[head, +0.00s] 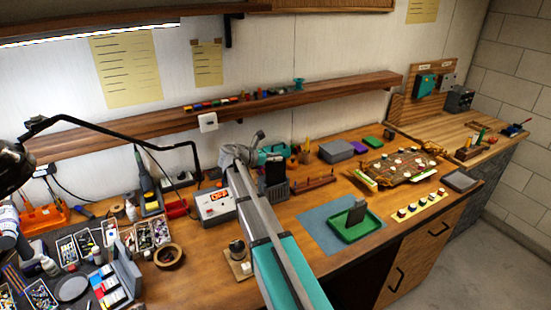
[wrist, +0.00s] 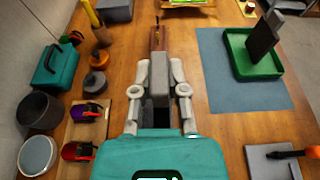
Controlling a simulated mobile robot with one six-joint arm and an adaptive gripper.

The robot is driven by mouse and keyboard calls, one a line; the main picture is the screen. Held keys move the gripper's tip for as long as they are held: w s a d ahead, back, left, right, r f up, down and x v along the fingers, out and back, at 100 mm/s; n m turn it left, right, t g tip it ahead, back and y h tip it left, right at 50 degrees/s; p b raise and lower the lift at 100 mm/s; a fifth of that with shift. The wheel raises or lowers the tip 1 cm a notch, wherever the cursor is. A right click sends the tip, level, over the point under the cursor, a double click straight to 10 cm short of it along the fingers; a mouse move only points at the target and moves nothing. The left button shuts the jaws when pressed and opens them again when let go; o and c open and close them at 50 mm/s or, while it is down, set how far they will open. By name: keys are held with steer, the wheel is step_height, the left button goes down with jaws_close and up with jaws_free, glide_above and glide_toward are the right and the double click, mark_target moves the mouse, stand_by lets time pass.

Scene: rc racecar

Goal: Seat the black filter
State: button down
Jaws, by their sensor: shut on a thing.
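My gripper (wrist: 161,72) has its two grey fingers shut on an upright dark block, seen nearly edge-on in the wrist view (wrist: 158,80). This looks like the black filter. In the head view a black slab (head: 275,172) stands upright just above a grey box (head: 276,191), near the end of my arm. I cannot tell whether the slab touches the box or is inside it; the wrist view hides its lower end.
A brown slotted rack (head: 313,184) lies just beyond the grey box. A teal case (wrist: 55,66) and a dark round pot (wrist: 38,108) stand on the wall side. A blue mat (wrist: 240,97) lies under the tray. A meter (head: 213,205) stands left of my arm.

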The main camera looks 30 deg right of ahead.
mark_target(285, 175)
steer(key=shift+f+b, duration=4.75)
stand_by(0.7)
steer(key=c, duration=0.6)
jaws_free()
steer(key=shift+r, duration=0.1)
steer(key=shift+r+p, duration=0.15)
steer(key=shift+p, duration=0.15)
steer(key=shift+r, duration=0.2)
step_height(285, 175, up, 14)
steer(key=p, duration=1.4)
steer(key=shift+r+p, duration=0.25)
steer(key=shift+p, duration=0.15)
